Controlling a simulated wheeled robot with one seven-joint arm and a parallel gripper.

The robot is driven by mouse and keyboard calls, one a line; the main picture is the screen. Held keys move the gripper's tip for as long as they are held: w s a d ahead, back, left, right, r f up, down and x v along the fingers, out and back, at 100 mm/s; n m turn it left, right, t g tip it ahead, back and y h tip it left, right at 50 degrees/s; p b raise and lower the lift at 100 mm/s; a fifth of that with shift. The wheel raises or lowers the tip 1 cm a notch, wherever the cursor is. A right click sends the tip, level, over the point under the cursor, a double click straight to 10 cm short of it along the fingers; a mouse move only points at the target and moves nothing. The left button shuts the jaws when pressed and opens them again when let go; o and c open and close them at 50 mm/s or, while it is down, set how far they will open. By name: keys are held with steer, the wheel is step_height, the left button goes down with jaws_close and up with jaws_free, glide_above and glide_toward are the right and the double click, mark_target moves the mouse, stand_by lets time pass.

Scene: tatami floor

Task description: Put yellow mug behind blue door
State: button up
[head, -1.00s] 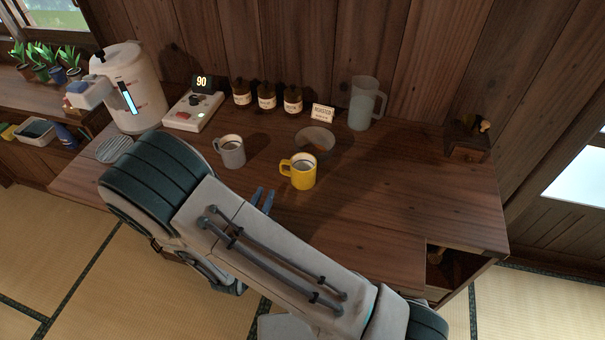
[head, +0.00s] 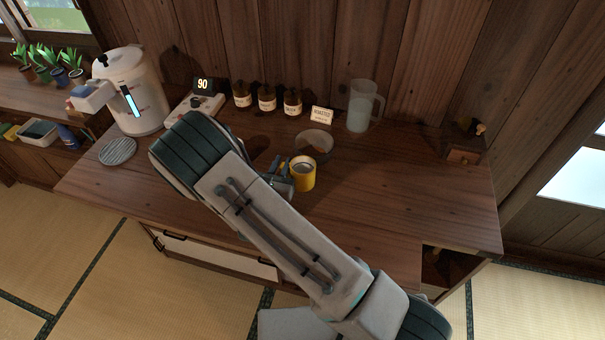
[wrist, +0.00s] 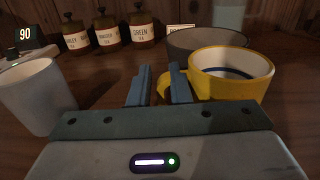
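The yellow mug (head: 303,176) stands upright on the wooden counter, and it fills the right middle of the wrist view (wrist: 235,85). My gripper (wrist: 160,75) is low at the mug's left side, its two blue fingers apart. The mug's handle shows partly between the fingers and partly behind the right finger. I cannot tell whether they touch. In the head view my arm covers most of the gripper (head: 280,172). No blue door is visible in either view.
A grey mug (wrist: 38,95) stands close left of my gripper. A bowl (head: 314,142) is right behind the yellow mug. Jars (head: 267,98), a sign (head: 321,115) and a pitcher (head: 364,107) line the back. The counter's right side (head: 420,195) is clear.

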steer(key=shift+c, duration=0.4)
jaws_close()
steer(key=shift+r, duration=0.1)
steer(key=shift+r, duration=0.85)
step_height(320, 180, up, 2)
steer(key=shift+r+b, duration=0.2)
steer(key=shift+b, duration=0.1)
steer(key=s+d+r+p, duration=0.2)
steer(key=s+d+r, duration=0.3)
steer(key=s+r, duration=0.1)
steer(key=shift+s+d+r, duration=0.15)
steer(key=shift+s+d, duration=0.2)
steer(key=shift+s, duration=0.55)
